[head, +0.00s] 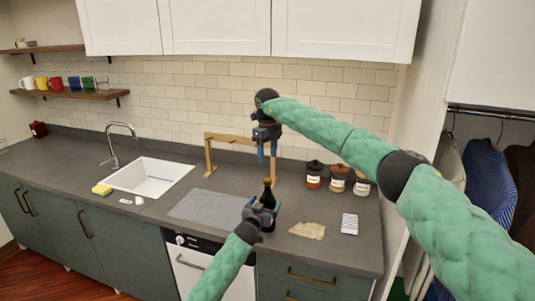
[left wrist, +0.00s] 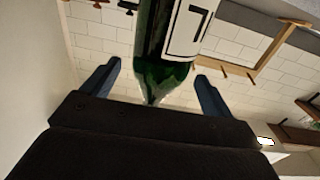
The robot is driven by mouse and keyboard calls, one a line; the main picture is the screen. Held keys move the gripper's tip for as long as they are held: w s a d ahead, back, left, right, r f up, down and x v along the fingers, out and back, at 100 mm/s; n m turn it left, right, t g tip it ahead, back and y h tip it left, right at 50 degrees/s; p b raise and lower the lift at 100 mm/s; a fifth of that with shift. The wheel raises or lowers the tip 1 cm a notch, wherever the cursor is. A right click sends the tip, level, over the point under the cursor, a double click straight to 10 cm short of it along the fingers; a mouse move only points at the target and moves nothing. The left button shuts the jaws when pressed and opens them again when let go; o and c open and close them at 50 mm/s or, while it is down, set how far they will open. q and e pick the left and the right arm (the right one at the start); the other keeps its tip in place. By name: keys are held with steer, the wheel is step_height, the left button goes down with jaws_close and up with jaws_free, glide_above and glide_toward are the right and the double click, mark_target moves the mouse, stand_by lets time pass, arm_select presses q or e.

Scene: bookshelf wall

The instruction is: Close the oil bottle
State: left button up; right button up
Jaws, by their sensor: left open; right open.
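The dark green oil bottle (head: 267,197) stands upright on the counter in front of the wooden frame. Its top looks brownish, too small to tell whether a cap or stopper sits there. My left gripper (head: 263,212) is open, with its blue fingers on either side of the bottle. In the left wrist view the green bottle (left wrist: 165,60) with a white label shows between the spread fingers (left wrist: 155,88). My right gripper (head: 267,153) is open, pointing down above the bottle, apart from it. I cannot make out a separate cap.
Several lidded jars (head: 338,178) stand to the right by the wall. A tan cloth-like piece (head: 307,230) and a small striped item (head: 349,224) lie right of the bottle. A wooden frame (head: 209,155) stands behind. The sink (head: 150,177) and a yellow sponge (head: 101,190) are left.

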arm_select(q)
steer(key=shift+b+v, duration=0.5)
steer(key=shift+v, duration=1.2)
arm_select(e)
steer(key=shift+f, duration=0.7)
